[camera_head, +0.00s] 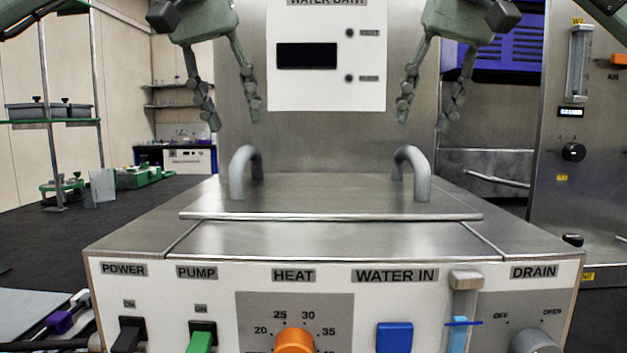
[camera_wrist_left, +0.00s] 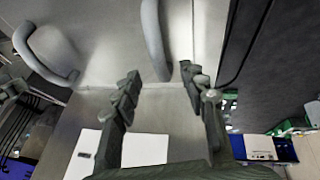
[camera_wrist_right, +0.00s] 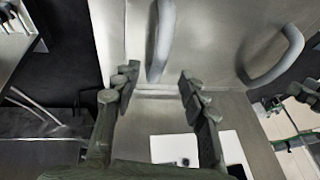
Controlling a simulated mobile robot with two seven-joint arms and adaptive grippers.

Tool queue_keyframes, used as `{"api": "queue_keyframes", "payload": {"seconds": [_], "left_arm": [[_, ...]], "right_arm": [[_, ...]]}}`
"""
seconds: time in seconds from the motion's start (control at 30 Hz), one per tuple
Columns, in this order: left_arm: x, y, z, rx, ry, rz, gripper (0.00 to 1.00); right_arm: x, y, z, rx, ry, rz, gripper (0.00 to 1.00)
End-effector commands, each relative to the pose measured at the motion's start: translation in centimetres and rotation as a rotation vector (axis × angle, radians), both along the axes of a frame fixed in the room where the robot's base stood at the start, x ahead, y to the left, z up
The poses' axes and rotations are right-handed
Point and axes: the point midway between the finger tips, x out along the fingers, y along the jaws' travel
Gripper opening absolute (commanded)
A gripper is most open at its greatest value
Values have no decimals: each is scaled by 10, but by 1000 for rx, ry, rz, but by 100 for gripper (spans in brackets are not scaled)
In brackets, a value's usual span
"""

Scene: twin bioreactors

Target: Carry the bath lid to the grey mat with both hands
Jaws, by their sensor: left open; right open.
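The bath lid (camera_head: 330,197) is a flat steel plate lying on top of the water bath, with two upright grey loop handles. My left gripper (camera_head: 234,119) is open and empty, pointing down above and behind the left handle (camera_head: 246,172). In the left wrist view this handle (camera_wrist_left: 153,40) lines up between the open fingers. My right gripper (camera_head: 424,121) is open above and behind the right handle (camera_head: 411,172); in the right wrist view that handle (camera_wrist_right: 161,40) lines up between its fingers. A pale grey flat sheet (camera_head: 25,308) at lower left may be the mat.
The bath's front panel carries a black switch (camera_head: 128,335), a green switch (camera_head: 201,338), an orange knob (camera_head: 295,341) and a blue button (camera_head: 394,337). A steel backboard with a white display panel (camera_head: 327,90) stands behind the lid. A shelf rack (camera_head: 50,120) stands at left.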

Motion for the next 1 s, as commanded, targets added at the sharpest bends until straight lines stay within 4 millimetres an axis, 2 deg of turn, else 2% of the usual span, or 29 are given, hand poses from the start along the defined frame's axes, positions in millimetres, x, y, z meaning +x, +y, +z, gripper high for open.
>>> {"api": "queue_keyframes", "payload": {"seconds": [0.4,0.8,1.0], "left_arm": [[2,-1,-4,0,0,-1,43],[23,-10,-55,1,1,1,43],[29,-13,-69,1,0,1,43]], "right_arm": [[2,1,-4,0,0,0,43],[22,11,-55,0,2,-1,43],[28,14,-70,0,2,-1,43]]}}
